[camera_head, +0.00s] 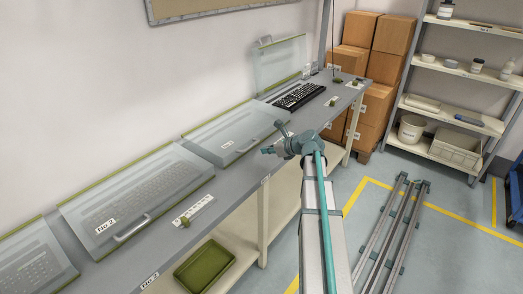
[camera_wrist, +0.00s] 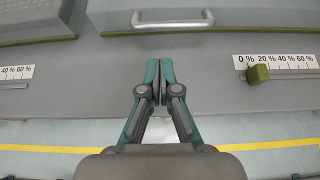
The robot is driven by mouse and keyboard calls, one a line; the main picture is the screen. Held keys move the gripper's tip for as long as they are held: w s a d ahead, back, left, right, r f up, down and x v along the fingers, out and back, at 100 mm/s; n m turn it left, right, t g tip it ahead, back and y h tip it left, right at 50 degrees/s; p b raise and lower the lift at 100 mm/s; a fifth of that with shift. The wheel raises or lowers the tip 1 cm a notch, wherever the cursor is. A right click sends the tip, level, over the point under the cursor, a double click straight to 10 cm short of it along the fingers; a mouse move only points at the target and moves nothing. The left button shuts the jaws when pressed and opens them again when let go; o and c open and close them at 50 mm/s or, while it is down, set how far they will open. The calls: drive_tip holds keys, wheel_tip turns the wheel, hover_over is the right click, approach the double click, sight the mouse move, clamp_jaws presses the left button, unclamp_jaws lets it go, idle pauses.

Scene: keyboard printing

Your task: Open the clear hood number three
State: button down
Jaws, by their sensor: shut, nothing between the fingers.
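A closed clear hood (camera_head: 232,128) with a green edge lies on the bench beyond the hood labelled No 2; its own label is too small to read. Its metal handle (camera_head: 246,145) is on the front edge. In the wrist view the front of a hood (camera_wrist: 240,12) and its handle (camera_wrist: 173,24) are at the top. My gripper (camera_head: 270,150) is over the bench's front edge, beside this hood. In the wrist view my gripper (camera_wrist: 160,68) is shut and empty, in front of the handle and apart from it.
Hood No 2 (camera_head: 150,190) is closed at left. A far hood (camera_head: 281,60) stands open by a black keyboard (camera_head: 298,96). A slider with a green knob (camera_wrist: 259,74) sits right of my gripper. A green tray (camera_head: 204,266) is below the bench.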

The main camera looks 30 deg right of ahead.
drive_tip(key=p+x, duration=0.1)
drive_tip(key=x, duration=0.7)
drive_tip(key=shift+w+a+f+p, duration=0.1)
drive_tip(key=shift+w+p, duration=0.1)
drive_tip(key=shift+p, duration=0.1)
